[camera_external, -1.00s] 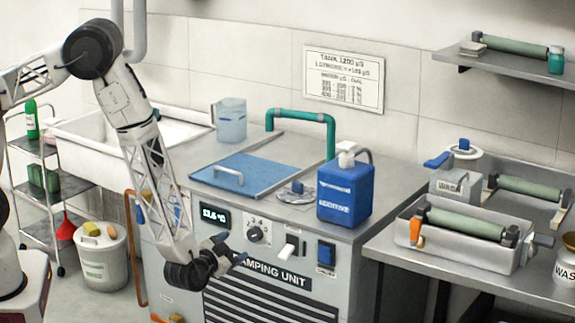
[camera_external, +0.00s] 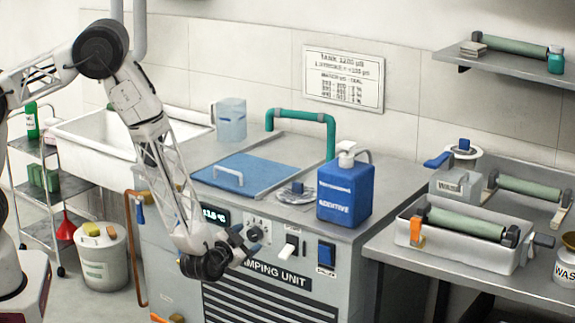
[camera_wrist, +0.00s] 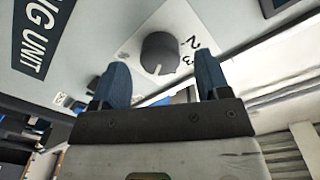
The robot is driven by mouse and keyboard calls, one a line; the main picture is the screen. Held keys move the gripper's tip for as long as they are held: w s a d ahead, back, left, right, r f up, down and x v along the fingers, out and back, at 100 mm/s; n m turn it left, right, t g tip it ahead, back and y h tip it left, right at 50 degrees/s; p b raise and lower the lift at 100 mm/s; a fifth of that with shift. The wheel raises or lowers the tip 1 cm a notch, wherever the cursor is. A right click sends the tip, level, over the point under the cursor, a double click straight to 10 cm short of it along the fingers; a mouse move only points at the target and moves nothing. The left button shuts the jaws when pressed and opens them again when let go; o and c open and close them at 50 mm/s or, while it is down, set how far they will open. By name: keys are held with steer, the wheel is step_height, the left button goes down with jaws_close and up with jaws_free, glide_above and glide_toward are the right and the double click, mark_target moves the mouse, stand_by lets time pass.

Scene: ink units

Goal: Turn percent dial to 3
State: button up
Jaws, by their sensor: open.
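The percent dial (camera_wrist: 160,52) is a dark round knob on a white plate with printed numbers, of which 2 and 3 show in the wrist view. It sits on the front panel of the damping unit (camera_external: 290,262), and in the external view the dial (camera_external: 255,234) shows just beyond my fingers. My gripper (camera_external: 244,247) is in front of the panel beside the dial. In the wrist view my gripper (camera_wrist: 160,80) is open, with blue fingertips apart and the knob between and beyond them. I cannot tell whether they touch it.
A blue additive jug (camera_external: 345,190) and a blue lid (camera_external: 240,178) are on top.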

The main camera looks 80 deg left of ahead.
steer(key=shift+x, duration=0.95)
steer(key=c, duration=0.9)
